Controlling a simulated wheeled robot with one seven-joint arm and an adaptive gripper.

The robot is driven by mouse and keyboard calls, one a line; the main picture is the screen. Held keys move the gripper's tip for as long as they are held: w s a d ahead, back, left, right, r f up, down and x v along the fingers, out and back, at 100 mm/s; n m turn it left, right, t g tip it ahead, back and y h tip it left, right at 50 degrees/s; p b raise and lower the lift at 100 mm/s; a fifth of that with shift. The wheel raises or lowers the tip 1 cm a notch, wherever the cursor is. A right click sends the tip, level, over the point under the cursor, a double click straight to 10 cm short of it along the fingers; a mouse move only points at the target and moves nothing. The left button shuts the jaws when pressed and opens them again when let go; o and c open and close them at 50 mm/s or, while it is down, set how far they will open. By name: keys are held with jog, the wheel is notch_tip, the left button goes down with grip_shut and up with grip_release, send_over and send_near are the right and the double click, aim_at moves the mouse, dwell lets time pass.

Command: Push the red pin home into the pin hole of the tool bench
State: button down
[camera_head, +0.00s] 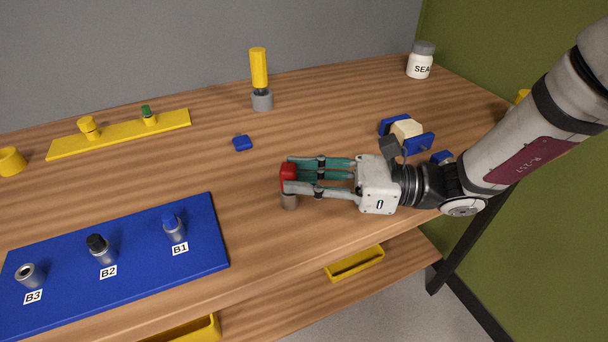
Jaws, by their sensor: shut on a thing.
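My gripper (291,176) reaches in from the right, low over the middle of the wooden tool bench (250,185). Its fingers are shut on the red pin (287,171), whose red head shows at the fingertips. The pin hole itself is not visible, so how deep the pin sits cannot be told.
A blue mat (130,285) with bottles labelled B1, B2 and B3 lies front left. A yellow bar (120,134), a yellow-handled tool (259,70) and a white jar (420,62) stand farther back. A small blue piece (242,143) and a blue-jawed holder (419,144) flank my gripper.

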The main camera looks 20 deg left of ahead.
dwell(0.7)
jog(key=c, duration=1.3)
grip_release()
jog(key=shift+p+v, duration=0.95)
jog(key=shift+v, duration=2.55)
jog(key=shift+r, duration=0.1)
